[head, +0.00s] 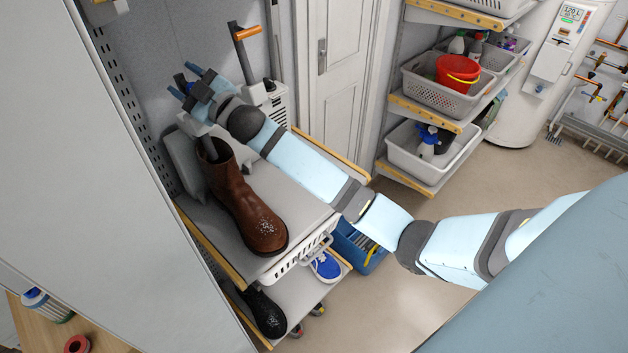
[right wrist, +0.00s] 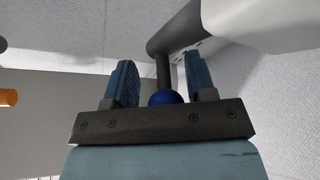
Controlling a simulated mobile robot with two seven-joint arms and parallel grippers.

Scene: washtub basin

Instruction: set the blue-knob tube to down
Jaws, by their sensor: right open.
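The blue knob (right wrist: 167,98) shows in the right wrist view at the end of a dark grey bent tube (right wrist: 172,45). It sits between the two fingers of my right gripper (right wrist: 162,85), its lower part hidden behind the dark palm bar. The fingers are open, with a gap visible on the left of the knob; contact on the right is hard to tell. In the head view my right gripper (head: 188,82) reaches to the wall behind the brown boot (head: 245,205), and a small dark blue patch (head: 181,79) shows between the fingers. My left gripper is out of view.
A second tube with an orange knob (head: 246,33) stands upright to the right of my gripper. The brown boot stands on the shelf (head: 290,195) under my arm. A tall grey panel (head: 100,200) closes the left side. The floor (head: 400,305) to the right is clear.

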